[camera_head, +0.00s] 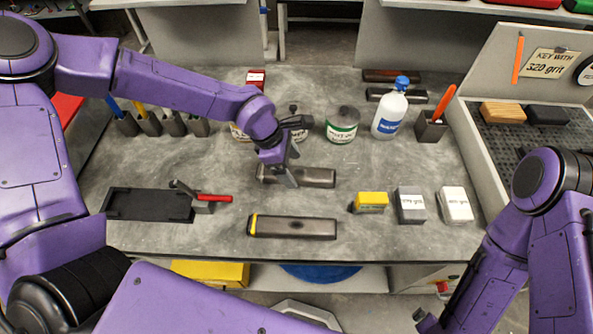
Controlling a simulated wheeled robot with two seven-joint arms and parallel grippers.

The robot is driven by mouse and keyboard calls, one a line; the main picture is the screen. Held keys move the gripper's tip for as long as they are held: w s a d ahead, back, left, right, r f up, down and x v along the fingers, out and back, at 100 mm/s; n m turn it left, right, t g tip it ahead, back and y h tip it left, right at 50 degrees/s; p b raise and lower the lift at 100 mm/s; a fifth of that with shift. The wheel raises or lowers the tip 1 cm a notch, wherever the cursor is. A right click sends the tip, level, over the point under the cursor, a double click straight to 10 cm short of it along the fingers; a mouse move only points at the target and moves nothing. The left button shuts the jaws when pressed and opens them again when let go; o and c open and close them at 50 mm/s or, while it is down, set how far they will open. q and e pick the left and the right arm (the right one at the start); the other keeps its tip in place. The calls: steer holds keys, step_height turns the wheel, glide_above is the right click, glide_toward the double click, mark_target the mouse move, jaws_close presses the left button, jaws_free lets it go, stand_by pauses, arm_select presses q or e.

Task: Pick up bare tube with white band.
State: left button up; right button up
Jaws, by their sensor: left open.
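A bare grey-brown tube (318,178) lies across the middle of the grey bench. My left gripper (283,174) is over its left half, pointing down, with its fingers at the tube. It is open, and it hides part of the tube; I cannot make out a white band there. A second bare tube (295,228) lies nearer the front edge and has a yellow band at its left end. The tip of my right gripper (428,321) shows only partly at the bottom, below the bench edge; its jaws are unclear.
A black tray (148,205) and a red-handled clamp (205,199) are at left. Yellow (371,202), grey (410,206) and white (455,205) blocks stand at right. A can (342,126) and a white bottle (390,112) stand behind. Two dark tubes lie at the back.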

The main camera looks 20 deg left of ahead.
arm_select(q)
steer(key=shift+w+x, duration=0.2)
steer(key=shift+x, duration=0.9)
steer(key=shift+s+r, duration=0.15)
steer(key=shift+s, duration=0.15)
steer(key=c, duration=1.3)
